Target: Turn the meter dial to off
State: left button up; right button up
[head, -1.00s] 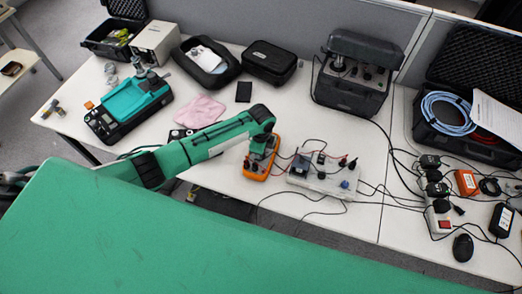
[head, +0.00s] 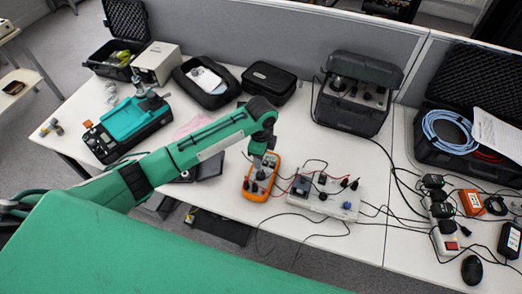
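The orange meter (head: 249,189) lies on the white table in the head view, near its front edge. My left arm reaches in from the left, and its gripper (head: 261,171) points down over the meter's middle. The gripper and wrist hide part of the meter's face, including most of the dial area. I cannot tell whether the fingertips touch the dial or how far apart they are. My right gripper is not in view.
A white box with knobs and leads (head: 325,194) sits just right of the meter. A dark calibrator case (head: 350,95) stands behind it. A teal device (head: 128,125) is at the left. Power strips and cables (head: 442,215) crowd the right.

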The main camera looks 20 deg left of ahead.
pick_arm(q)
notch_tip(320, 180, up, 3)
jog(key=shift+r, duration=0.1)
dwell(0.3)
